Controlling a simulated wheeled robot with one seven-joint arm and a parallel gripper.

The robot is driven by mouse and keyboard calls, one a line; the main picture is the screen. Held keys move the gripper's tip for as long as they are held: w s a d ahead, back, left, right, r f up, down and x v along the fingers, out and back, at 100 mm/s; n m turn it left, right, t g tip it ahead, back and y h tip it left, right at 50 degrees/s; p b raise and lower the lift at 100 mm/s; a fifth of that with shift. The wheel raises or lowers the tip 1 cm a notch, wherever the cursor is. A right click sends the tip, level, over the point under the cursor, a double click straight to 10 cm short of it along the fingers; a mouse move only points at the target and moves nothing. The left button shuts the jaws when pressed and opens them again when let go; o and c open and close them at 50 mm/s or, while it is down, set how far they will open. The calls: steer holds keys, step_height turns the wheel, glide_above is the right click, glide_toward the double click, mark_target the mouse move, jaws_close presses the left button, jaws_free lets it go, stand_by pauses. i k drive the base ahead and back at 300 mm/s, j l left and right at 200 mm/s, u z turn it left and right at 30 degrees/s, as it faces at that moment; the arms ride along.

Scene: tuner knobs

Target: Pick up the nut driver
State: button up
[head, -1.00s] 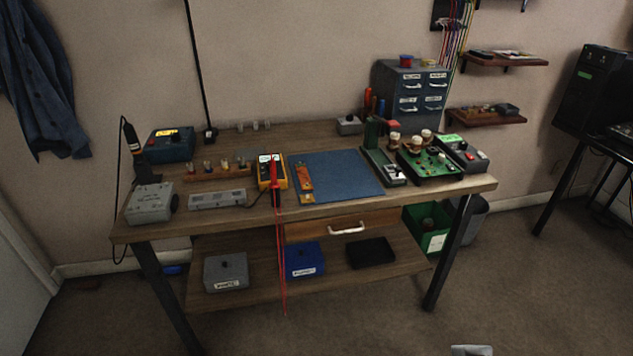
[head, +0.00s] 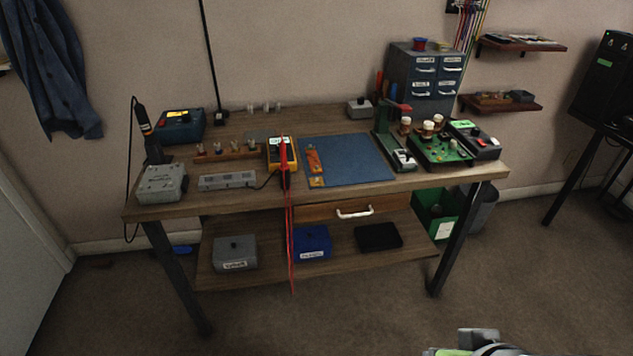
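Several upright tools with red, orange and blue handles (head: 379,85) stand at the back right of the workbench (head: 232,130), beside the drawer cabinet. The nut driver may be among them, but they are too small to tell which it is. An orange strip-like item (head: 313,160) lies on the left part of the blue mat (head: 355,160). A grey and green part of my own arm shows at the bottom edge, right of centre, well short of the bench. My gripper's fingers do not show.
A green circuit board device (head: 440,150) and a dark box with a green display (head: 474,139) stand on the bench's right end. A yellow multimeter (head: 281,152) with hanging red leads is left of the mat. The floor in front is clear.

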mark_target(380, 74)
steer(key=i+l+u, duration=0.15)
steer(key=i+u, duration=0.2)
steer(key=i+l+u, duration=0.2)
steer(key=u, duration=0.2)
steer(key=i+l+u, duration=0.2)
steer(key=u, duration=0.15)
steer(key=i+l+u, duration=0.15)
steer(key=l+u, duration=0.25)
steer(key=i+l+u, duration=0.1)
steer(key=l+u, duration=0.25)
steer(key=l, duration=0.15)
steer(key=l+u, duration=0.75)
steer(key=i+l, duration=0.05)
steer(key=l, duration=0.05)
